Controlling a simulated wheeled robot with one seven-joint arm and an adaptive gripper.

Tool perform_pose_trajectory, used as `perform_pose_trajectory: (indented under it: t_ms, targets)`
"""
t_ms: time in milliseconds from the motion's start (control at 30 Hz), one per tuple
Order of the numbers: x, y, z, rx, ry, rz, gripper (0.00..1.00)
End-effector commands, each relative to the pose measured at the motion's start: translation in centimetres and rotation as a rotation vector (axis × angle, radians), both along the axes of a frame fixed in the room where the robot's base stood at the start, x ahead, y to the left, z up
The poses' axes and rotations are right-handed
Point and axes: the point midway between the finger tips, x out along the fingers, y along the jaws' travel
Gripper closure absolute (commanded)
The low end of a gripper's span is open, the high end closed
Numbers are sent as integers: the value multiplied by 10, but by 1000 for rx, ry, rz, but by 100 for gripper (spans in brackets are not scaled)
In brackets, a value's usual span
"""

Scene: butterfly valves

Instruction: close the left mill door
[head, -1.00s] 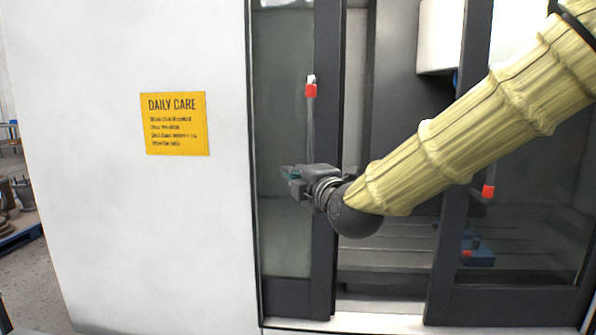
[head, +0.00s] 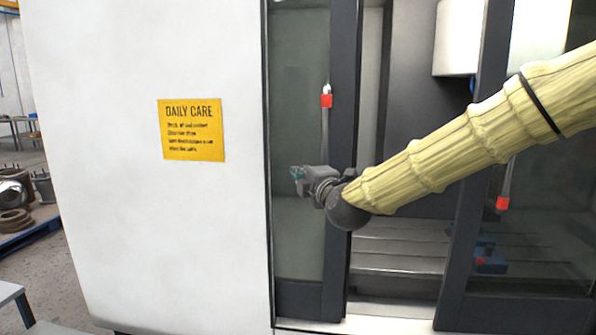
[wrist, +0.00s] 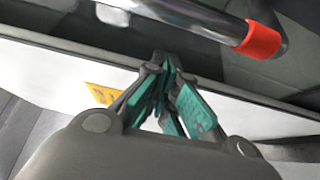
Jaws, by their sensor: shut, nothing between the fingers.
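The left mill door (head: 300,195) is a dark-framed glass panel at the left of the machine opening. A gap shows between it and the right door (head: 515,235). The left door's upright handle (head: 325,125) is a metal bar with a red band; the wrist view shows the handle (wrist: 262,40) at upper right. My gripper (head: 300,176) is in front of the left door's glass, left of the handle's lower part. In the wrist view its teal-padded fingers (wrist: 172,95) are together and empty, apart from the handle's red band. My wrist hides the handle's lower end.
A yellow DAILY CARE sign (head: 192,130) is on the white machine wall (head: 120,220) at left. The right door has its own red-banded handle (head: 504,195). A blue vise-like part (head: 490,260) shows behind the right door. A blue pallet (head: 30,232) stands at far left.

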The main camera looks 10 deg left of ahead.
Motion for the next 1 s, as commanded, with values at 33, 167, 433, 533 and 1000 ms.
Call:
perform_pose_trajectory:
  t_ms: [33,167,433,533,1000]
  targets:
    - [1,-5,1,2,2,-1,100]
    - [2,-14,1,1,2,1,100]
    - [3,-23,0,0,1,1,100]
    - [4,-24,0,0,0,0,100]
    - [10,-21,-2,-2,-1,16,100]
